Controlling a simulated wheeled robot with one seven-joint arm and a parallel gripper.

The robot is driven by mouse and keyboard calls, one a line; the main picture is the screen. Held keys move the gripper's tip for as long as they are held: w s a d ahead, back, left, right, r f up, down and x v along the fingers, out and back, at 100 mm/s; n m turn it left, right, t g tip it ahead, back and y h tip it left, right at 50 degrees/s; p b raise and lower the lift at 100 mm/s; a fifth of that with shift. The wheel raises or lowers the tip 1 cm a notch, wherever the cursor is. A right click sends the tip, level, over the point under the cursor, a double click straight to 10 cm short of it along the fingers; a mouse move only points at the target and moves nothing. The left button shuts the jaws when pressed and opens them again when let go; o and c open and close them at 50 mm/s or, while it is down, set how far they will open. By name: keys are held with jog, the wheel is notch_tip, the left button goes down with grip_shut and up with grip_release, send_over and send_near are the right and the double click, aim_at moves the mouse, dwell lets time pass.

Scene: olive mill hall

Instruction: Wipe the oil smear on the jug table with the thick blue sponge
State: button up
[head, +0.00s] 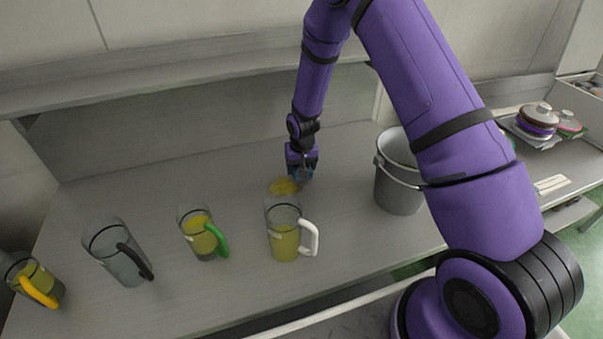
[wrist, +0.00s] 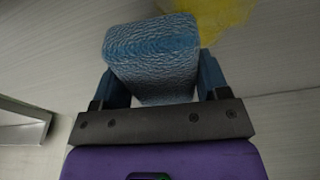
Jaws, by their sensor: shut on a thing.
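The thick blue sponge (wrist: 152,50) is between the two fingers of my gripper (wrist: 158,82), which is shut on it. In the head view my gripper (head: 301,178) is low over the table, behind the jug with the white handle. The yellow oil smear (head: 284,187) lies on the grey jug table (head: 160,180), just left of the gripper. In the wrist view the smear (wrist: 215,15) shows right at the sponge's far right side. I cannot tell whether the sponge touches the table. In the head view the sponge is mostly hidden by my gripper.
Close in front of the smear stands a jug with a white handle (head: 284,240). Jugs with green (head: 200,238), black (head: 122,262) and yellow (head: 32,282) handles stand to the left. A grey bucket (head: 398,185) stands right of my gripper. A shelf (head: 180,82) runs along the back.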

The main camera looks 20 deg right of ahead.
jog(key=shift+r, duration=1.3)
